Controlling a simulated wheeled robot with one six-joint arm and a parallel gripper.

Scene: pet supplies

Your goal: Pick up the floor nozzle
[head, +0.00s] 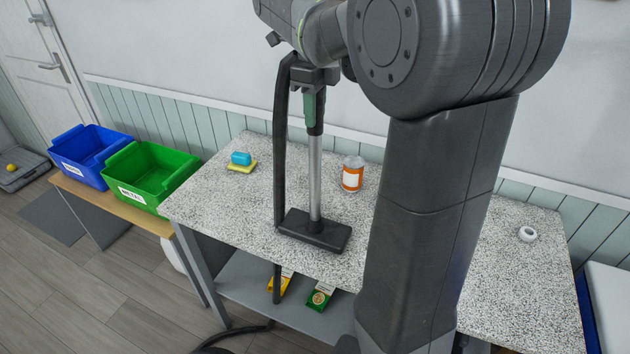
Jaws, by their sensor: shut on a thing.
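The floor nozzle (314,229) is a flat dark block at the foot of a silver tube (315,170) with a green and black upper part. It stands upright at the front of the speckled table (210,200). My gripper (312,80) is at the top of the tube, shut on its green and black upper part. My arm hides part of the table to the right. Whether the nozzle touches the tabletop or hangs just above it, I cannot tell.
A jar with an orange label (352,175) stands right of the tube. A blue item on a yellow sponge (241,161) lies at the back left. A white ring (527,234) lies at right. Blue (88,148) and green (150,170) bins stand left. A dark hose hangs beside the tube.

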